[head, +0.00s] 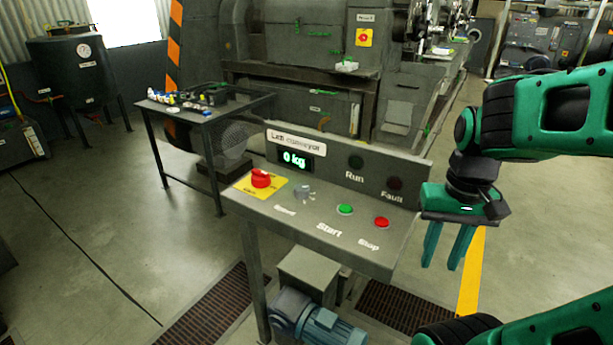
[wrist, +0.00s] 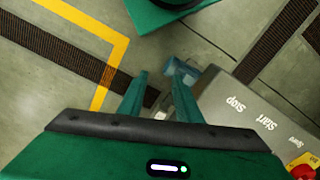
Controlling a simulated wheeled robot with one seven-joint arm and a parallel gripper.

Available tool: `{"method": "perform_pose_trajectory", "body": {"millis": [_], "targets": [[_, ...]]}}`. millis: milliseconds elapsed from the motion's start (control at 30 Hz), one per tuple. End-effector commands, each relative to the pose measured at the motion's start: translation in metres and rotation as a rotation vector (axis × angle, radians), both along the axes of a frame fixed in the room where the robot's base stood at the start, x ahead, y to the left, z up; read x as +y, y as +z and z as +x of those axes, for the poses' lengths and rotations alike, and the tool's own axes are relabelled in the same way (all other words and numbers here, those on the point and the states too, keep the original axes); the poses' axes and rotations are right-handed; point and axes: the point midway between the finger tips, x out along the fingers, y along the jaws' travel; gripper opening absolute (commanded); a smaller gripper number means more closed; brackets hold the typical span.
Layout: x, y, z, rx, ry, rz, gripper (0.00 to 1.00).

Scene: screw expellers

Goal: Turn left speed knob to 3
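The left conveyor panel (head: 320,234) stands in the middle of the head view, with a label plate and a display reading "0 kg". The grey speed knob (head: 304,192) sits on its sloped face above the word "Speed". I cannot read its setting. My gripper (head: 446,262) hangs to the right of the panel with fingers apart and nothing between them. In the wrist view my gripper (wrist: 158,88) is also open, over the floor, with the panel (wrist: 232,112) to its right. The knob is not clearly seen there.
A red emergency button (head: 261,178) is left of the knob; the green Start button (head: 345,209) and red Stop button (head: 382,222) are right of it. A blue motor (head: 318,322) is below. A side table (head: 190,118) with small items stands behind left.

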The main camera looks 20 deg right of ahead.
Motion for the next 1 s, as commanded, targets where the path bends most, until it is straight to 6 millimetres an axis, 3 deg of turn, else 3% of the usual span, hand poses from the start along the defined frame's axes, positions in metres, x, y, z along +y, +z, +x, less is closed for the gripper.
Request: {"method": "perform_pose_trajectory", "body": {"millis": [167, 267, 367, 467, 567, 700, 800, 900, 1000], "targets": [[0.0, 0.0, 0.0, 0.0, 0.0, 0.0, 0.31], [0.0, 0.003, -0.005, -0.005, 0.007, -0.001, 0.5], [-0.001, 0.014, 0.002, -0.014, 0.058, -0.01, 0.5], [-0.006, 0.031, 0.035, -0.011, 0.179, -0.028, 0.5], [0.002, 0.055, 0.085, -0.008, 0.376, -0.051, 0.5], [0.039, 0.088, 0.167, -0.008, 0.711, -0.073, 0.5], [0.074, 0.104, 0.216, -0.01, 0.928, -0.076, 0.5], [0.111, 0.115, 0.253, -0.016, 1.112, -0.074, 0.5], [0.142, 0.122, 0.279, -0.022, 1.252, -0.07, 0.5]]}}
